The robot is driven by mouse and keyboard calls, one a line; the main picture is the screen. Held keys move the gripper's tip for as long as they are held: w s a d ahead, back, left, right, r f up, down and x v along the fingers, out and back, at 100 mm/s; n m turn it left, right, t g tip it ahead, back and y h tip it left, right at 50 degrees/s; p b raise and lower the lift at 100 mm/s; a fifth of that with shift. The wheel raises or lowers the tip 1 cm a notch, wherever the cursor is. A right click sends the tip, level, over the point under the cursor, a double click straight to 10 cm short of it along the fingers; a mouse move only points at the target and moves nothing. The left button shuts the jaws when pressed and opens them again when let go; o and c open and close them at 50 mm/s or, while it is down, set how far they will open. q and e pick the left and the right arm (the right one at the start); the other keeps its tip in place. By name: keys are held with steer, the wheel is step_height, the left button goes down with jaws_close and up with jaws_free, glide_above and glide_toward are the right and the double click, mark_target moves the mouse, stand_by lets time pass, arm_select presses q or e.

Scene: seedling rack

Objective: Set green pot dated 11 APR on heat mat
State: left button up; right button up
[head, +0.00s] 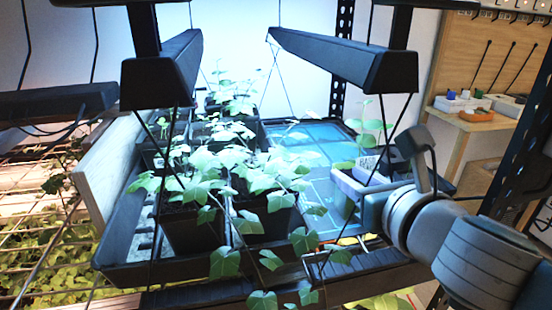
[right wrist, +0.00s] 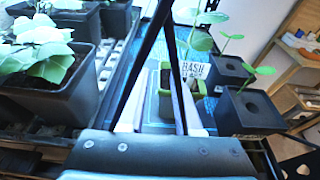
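A small green pot (right wrist: 166,104) with a white label (right wrist: 194,72) shows in the right wrist view. The label's top line looks like BASIL; its date is too blurred to read. My right gripper (right wrist: 160,105) has its two pale fingers apart, one on each side of the pot; I cannot tell whether they touch it. In the head view my right gripper (head: 372,186) is at the right end of the blue, gridded mat (head: 310,150), and the label (head: 367,163) shows just above it. The fingers hide much of the pot there. My left gripper is not in view.
Dark pots with leafy seedlings (head: 195,228) crowd the tray left of the mat. Two black square pots (right wrist: 245,110) stand right of the gripper in the wrist view. Lamp bars (head: 345,60) and thin hanging cords cross above. The mat's middle looks clear.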

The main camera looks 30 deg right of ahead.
steer(key=v, duration=0.8)
steer(key=a+r+n+t+y, duration=0.4)
steer(key=a+r+n+y, duration=0.3)
steer(key=n, duration=0.4)
steer(key=s+a+r+n+g+y, duration=0.1)
steer(key=s+a+n+g+y, duration=0.15)
steer(key=a+n, duration=0.4)
steer(key=s+a+n+g+y, duration=0.1)
steer(key=a+n+g+y, duration=0.1)
steer(key=a+n+y, duration=0.45)
steer(key=s+f+n+g+h, duration=0.5)
steer(key=f+n, duration=0.3)
steer(key=n, duration=0.3)
steer(key=s+d+f+n+g+h, duration=0.2)
steer(key=s+d+f+h, duration=0.1)
steer(key=d, duration=0.3)
steer(key=s+d+f+n+g+h, duration=0.3)
steer(key=d+h, duration=0.1)
steer(key=d, duration=0.2)
steer(key=shift+s+f, duration=0.2)
steer(key=shift+s, duration=0.2)
